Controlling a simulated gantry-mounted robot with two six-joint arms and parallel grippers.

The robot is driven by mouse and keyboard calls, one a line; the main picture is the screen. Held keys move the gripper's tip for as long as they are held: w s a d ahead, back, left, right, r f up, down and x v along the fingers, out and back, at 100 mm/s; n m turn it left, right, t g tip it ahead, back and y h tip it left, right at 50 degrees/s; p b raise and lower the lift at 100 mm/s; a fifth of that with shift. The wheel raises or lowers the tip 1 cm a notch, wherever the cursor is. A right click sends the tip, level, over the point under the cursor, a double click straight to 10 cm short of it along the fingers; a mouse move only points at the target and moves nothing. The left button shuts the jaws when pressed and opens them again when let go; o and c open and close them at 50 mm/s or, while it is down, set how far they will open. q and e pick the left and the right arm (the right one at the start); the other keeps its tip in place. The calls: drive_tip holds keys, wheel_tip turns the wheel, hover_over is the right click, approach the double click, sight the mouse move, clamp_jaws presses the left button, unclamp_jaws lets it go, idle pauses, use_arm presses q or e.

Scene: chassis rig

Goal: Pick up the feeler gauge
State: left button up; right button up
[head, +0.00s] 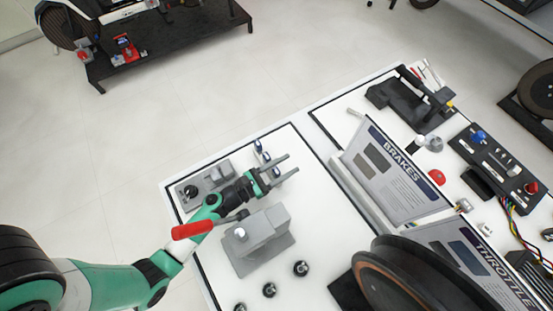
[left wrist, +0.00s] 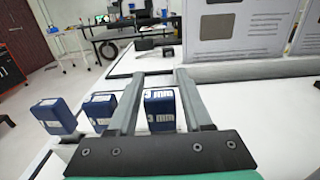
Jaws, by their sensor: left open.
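Three blue gauge blocks stand in a row on the white table. In the left wrist view, one block (left wrist: 160,112) marked "3 mm" stands upright between my left gripper's fingers (left wrist: 160,74). A second block (left wrist: 101,108) stands just outside the left finger, and a third (left wrist: 53,116) stands farther left; their markings are too small to read. In the head view the row shows beside my left gripper (head: 292,163), with the far block (head: 258,146) and middle block (head: 266,158) outside its fingers. My left gripper is open, its fingers either side of the "3 mm" block. My right gripper is out of view.
A grey fixture (head: 260,240) with a red-handled lever (head: 192,230) stands close beside my left arm. A smaller grey fixture (head: 203,186) stands at the table's left edge. The BRAKES panel (head: 395,175) rises to the right. Bare tabletop (head: 315,200) lies between.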

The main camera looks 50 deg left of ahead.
use_arm(q)
clamp_jaws()
idle(0.3)
wheel_tip(320, 180, up, 10)
drive_tip(key=p, duration=0.7)
drive_tip(key=shift+p, duration=0.4)
